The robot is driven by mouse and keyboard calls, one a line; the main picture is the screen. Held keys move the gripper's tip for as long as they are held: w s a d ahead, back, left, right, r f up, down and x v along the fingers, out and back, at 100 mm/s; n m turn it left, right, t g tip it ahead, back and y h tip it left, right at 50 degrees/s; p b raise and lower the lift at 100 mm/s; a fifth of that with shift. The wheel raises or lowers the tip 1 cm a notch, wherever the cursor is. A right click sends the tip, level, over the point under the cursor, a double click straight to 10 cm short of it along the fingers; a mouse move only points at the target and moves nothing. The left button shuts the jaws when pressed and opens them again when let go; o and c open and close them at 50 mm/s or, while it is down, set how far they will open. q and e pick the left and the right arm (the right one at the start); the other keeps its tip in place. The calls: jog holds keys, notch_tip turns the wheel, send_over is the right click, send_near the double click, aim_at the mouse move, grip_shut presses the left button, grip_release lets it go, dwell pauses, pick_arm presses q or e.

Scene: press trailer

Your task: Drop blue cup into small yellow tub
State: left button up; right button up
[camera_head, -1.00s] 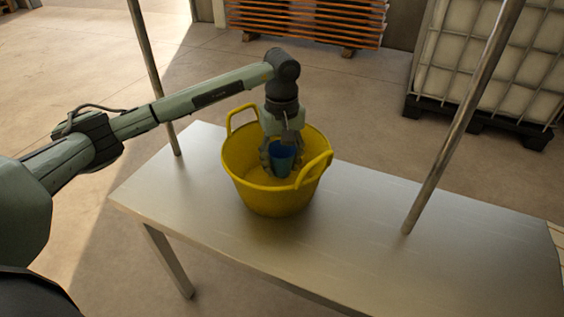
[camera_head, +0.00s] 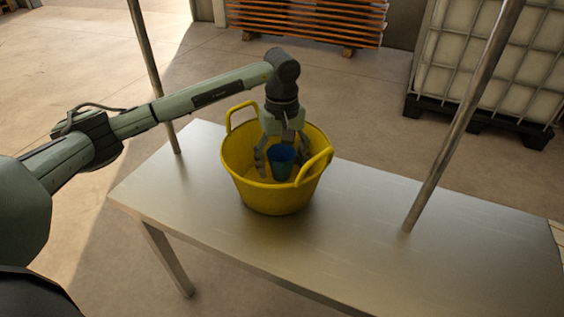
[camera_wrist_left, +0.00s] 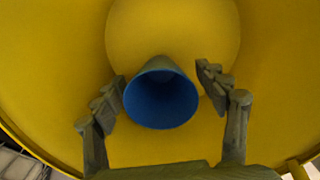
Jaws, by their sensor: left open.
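The yellow tub (camera_head: 272,197) stands on the metal table, its two handles raised at the rim. The blue cup (camera_head: 281,168) is inside the tub. My left gripper (camera_head: 281,160) reaches down into the tub and is open, with its fingers on either side of the cup. In the left wrist view the cup (camera_wrist_left: 161,98) shows its open mouth between the spread fingers (camera_wrist_left: 162,95), with gaps on both sides. The tub's yellow inside (camera_wrist_left: 60,60) surrounds it. Whether the cup rests on the tub's bottom is hard to tell. My right gripper is not in view.
The metal table (camera_head: 400,265) is bare to the right of the tub. A metal pole (camera_head: 462,120) rises at the right and another (camera_head: 150,75) at the back left. A caged white container (camera_head: 490,70) and stacked orange slats (camera_head: 305,20) stand on the floor behind.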

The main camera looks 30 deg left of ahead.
pick_arm(q)
jog(key=shift+r, duration=0.1)
jog(key=shift+r+p, duration=0.25)
jog(key=shift+p, duration=0.05)
notch_tip(320, 180, up, 2)
jog(key=shift+w, duration=0.1)
notch_tip(320, 180, up, 10)
jog(key=shift+r, duration=0.25)
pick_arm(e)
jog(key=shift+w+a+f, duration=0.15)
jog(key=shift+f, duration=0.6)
